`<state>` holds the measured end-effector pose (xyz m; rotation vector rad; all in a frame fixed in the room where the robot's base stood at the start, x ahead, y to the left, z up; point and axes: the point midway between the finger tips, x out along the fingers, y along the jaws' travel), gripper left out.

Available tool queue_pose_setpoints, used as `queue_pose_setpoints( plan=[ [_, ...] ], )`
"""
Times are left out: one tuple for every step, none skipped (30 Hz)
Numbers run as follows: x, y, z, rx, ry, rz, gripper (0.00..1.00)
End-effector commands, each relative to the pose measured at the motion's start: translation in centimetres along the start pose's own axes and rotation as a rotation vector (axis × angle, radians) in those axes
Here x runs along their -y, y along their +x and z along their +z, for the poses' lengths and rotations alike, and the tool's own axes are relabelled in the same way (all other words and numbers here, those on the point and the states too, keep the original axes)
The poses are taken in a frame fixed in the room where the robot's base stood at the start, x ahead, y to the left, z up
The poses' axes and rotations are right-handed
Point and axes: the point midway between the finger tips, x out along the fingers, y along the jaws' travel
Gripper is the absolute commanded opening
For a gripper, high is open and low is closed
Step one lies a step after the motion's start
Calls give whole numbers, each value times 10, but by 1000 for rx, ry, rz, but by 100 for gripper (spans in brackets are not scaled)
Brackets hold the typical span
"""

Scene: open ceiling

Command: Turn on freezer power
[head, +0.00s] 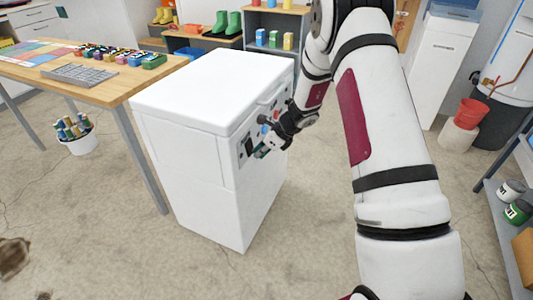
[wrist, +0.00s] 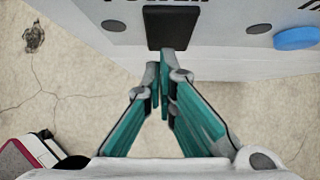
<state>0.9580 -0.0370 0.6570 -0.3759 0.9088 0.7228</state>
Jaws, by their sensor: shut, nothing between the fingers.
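The white freezer (head: 200,95) stands on the floor in the head view, its lid shut. Its control panel is on the side facing my arm. In the wrist view a black rectangular power switch (wrist: 171,25) sits on the panel under cut-off lettering that seems to read POWER. My gripper (head: 262,152) is at the panel, low on the freezer's upper part. In the wrist view my gripper (wrist: 164,78) is shut and empty, its fingertips at the switch's lower edge. I cannot tell whether they touch it, or whether the switch is on.
A blue round knob (wrist: 297,38) and grey round buttons (wrist: 113,26) flank the switch. A wooden table (head: 115,92) with a grey tray stands left of the freezer, with a white bucket (head: 82,143) below. Shelves with boots stand behind. The floor in front is clear.

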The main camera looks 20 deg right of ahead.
Motion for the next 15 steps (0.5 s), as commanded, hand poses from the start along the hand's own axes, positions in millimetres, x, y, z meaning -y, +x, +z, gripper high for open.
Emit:
queue_pose_setpoints(
  plan=[
    [0,1,0,0,0,-1,0],
    [0,1,1,0,0,-1,0],
    [0,1,1,0,0,-1,0],
    [0,1,1,0,0,-1,0],
    [0,1,1,0,0,-1,0],
    [0,1,1,0,0,-1,0],
    [0,0,1,0,0,-1,0],
    [0,0,1,0,0,-1,0],
    [0,0,1,0,0,0,0],
    [0,0,1,0,0,0,0],
    [0,1,0,1,0,0,0],
    [1,1,0,4,1,0,0],
    [1,2,0,8,1,0,0],
    [1,3,0,13,1,0,0],
    [1,4,-1,23,1,1,0]
  ],
)
